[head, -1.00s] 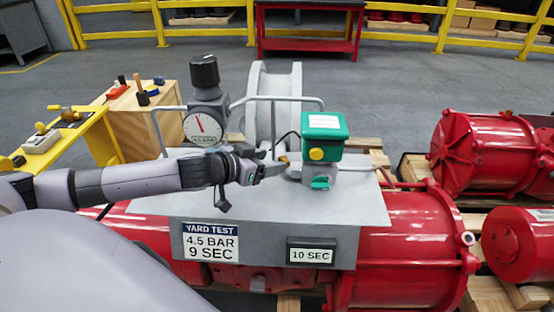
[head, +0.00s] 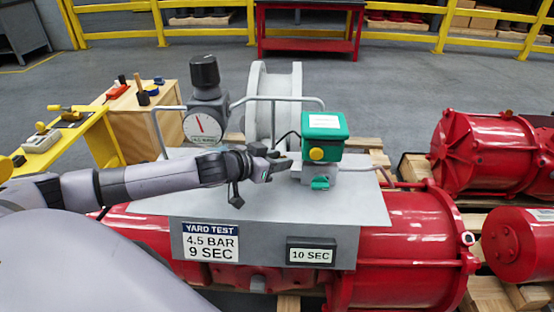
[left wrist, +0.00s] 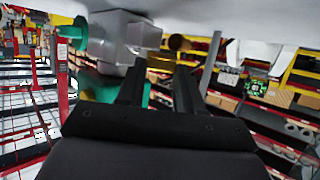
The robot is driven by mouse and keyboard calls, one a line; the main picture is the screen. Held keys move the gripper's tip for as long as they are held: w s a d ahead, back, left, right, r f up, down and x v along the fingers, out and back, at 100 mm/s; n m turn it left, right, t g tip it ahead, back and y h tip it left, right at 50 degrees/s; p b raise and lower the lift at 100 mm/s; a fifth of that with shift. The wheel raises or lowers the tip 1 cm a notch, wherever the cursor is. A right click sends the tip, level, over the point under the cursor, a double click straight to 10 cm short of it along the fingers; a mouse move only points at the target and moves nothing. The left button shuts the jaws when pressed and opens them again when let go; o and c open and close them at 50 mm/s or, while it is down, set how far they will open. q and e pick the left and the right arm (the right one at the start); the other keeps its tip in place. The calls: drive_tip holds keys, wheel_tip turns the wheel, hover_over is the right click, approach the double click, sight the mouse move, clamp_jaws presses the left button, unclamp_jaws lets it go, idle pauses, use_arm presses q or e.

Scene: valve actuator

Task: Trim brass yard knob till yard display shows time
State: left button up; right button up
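The yard display (head: 311,254) on the front of the grey bench plate reads "10 SEC". The sign (head: 211,242) beside it reads "YARD TEST 4.5 BAR 9 SEC". My left gripper (head: 280,163) is just left of the grey valve block (head: 318,176) under the green box (head: 324,126). The brass knob is hidden by the gripper in the head view; a brownish brass knob (left wrist: 179,42) shows just beyond the fingertips in the left wrist view. The fingers (left wrist: 160,70) are apart with nothing between them. My right gripper is out of view.
A pressure gauge with a black knob (head: 205,70) stands at the left, near my forearm. Grey pipe (head: 275,99) runs behind the gripper. Red actuators (head: 480,150) lie at the right. A yellow bench (head: 75,140) and wooden box (head: 140,120) stand at the left.

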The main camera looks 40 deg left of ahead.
use_arm(q)
drive_tip(key=shift+s+d+n+y, duration=0.1)
drive_tip(key=shift+d+n+y, duration=0.25)
drive_tip(key=shift+n+y, duration=0.2)
drive_tip(key=shift+d+r+n+y, duration=0.1)
drive_tip(key=shift+d+n+y, duration=0.1)
drive_tip(key=shift+n+y, duration=1.55)
drive_tip(key=shift+y, duration=0.3)
drive_tip(key=o, duration=1.1)
drive_tip(key=shift+c, duration=0.2)
drive_tip(key=shift+a, duration=0.1)
drive_tip(key=shift+p, duration=0.3)
drive_tip(key=v, duration=0.5)
drive_tip(key=shift+s+p, duration=0.3)
drive_tip(key=shift+p, duration=0.05)
drive_tip(key=shift+s+r, duration=0.35)
drive_tip(key=shift+s, duration=0.3)
